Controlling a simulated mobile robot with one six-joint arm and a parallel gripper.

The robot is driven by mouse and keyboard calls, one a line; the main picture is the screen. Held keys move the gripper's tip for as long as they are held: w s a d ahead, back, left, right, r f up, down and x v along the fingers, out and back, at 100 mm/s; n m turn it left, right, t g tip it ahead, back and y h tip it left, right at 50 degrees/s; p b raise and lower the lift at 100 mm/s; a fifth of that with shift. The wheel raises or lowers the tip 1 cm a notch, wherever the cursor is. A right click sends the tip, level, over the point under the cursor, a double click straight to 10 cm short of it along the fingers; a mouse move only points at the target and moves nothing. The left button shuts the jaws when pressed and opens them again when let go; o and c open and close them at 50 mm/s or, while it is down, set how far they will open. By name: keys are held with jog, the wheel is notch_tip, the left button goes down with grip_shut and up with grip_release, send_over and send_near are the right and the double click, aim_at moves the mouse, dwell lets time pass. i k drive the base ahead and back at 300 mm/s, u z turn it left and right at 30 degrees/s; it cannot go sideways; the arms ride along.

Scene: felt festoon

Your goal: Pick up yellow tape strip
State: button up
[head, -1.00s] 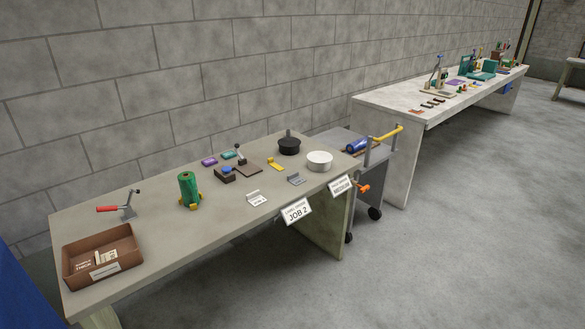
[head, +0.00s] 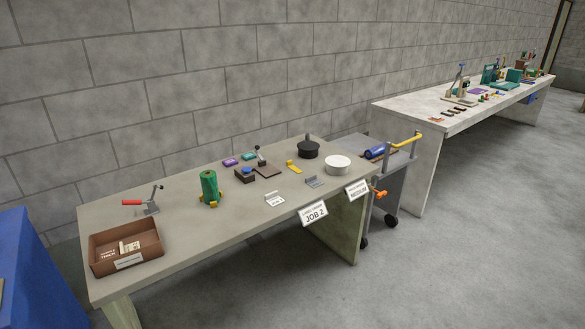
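A small yellow piece (head: 294,167) lies on the near table (head: 240,225), between the black round pot and the brown block. It looks like a flat strip with a raised end, but it is too small to tell for sure that it is tape. Other yellow bits show at the foot of the green cylinder (head: 209,186). My gripper is not in view.
The near table also holds a brown tray (head: 127,262), a red-handled clamp (head: 140,203), a black pot (head: 308,150) and a white round dish (head: 337,165). A grey cart (head: 397,165) stands between both tables. A blue block (head: 35,280) is at the left. The floor in front is open.

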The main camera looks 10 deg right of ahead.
aim_at(290, 163)
jog(key=i, duration=0.9)
jog(key=z, duration=0.15)
jog(key=k, duration=0.2)
jog(key=u, duration=3.1)
